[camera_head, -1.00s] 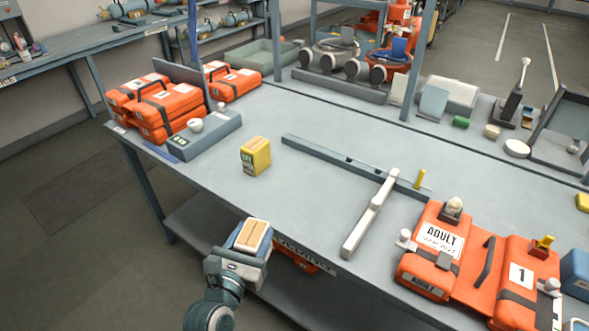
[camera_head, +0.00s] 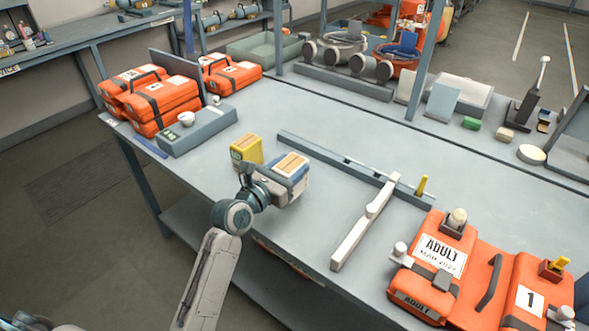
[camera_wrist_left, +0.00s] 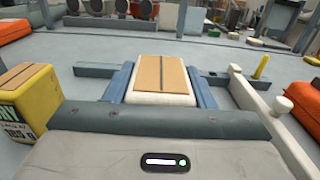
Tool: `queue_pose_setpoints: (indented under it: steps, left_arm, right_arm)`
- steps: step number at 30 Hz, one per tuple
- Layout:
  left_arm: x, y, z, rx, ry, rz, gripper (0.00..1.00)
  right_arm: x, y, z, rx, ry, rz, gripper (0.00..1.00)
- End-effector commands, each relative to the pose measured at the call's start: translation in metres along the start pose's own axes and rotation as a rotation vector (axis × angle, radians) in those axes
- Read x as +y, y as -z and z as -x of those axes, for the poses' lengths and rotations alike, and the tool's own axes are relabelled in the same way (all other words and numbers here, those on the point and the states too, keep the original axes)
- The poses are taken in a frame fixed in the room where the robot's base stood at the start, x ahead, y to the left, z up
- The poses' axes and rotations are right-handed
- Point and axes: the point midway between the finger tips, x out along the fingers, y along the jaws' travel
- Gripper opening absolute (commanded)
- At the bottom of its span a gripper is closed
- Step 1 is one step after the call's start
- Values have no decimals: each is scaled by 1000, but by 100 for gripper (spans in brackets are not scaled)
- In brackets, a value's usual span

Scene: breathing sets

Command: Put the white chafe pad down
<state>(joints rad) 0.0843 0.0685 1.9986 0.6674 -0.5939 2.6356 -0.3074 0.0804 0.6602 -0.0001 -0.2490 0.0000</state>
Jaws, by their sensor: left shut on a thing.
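The white chafe pad, with a tan top split by a dark line, is held in my left gripper (camera_head: 292,166). In the left wrist view the pad (camera_wrist_left: 160,78) sits between two blue fingers, which are shut on its sides. In the head view the gripper is over the grey table (camera_head: 290,225), just right of a yellow box (camera_head: 247,148). I cannot tell whether the pad touches the table. My right gripper is not in view.
A grey rail (camera_head: 330,158) lies behind the gripper and a white bar (camera_head: 363,225) lies to its right. Orange cases marked ADULT (camera_head: 436,262) stand at the right. Bare table lies between gripper and bar.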

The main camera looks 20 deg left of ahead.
Motion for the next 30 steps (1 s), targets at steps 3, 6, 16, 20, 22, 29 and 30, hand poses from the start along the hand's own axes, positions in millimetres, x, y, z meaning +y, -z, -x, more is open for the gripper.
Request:
queue_pose_setpoints:
  steps: [3,6,16,20,22,29,30]
  left_arm:
    - [7,0,-24,-4,0,1,14]
    - [10,2,-34,-3,-1,1,14]
    - [11,35,-38,0,-1,2,14]
    - [11,38,-38,-3,-1,0,14]
    - [11,38,-38,-3,-1,-1,14]
    - [11,41,-38,-2,-1,0,14]
    - [11,42,-38,0,0,0,58]
  right_arm:
    - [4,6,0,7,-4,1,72]
    - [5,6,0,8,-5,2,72]
    - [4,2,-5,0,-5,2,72]
    - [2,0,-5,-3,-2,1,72]
    - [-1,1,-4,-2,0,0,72]
    - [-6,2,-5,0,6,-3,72]
    - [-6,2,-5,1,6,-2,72]
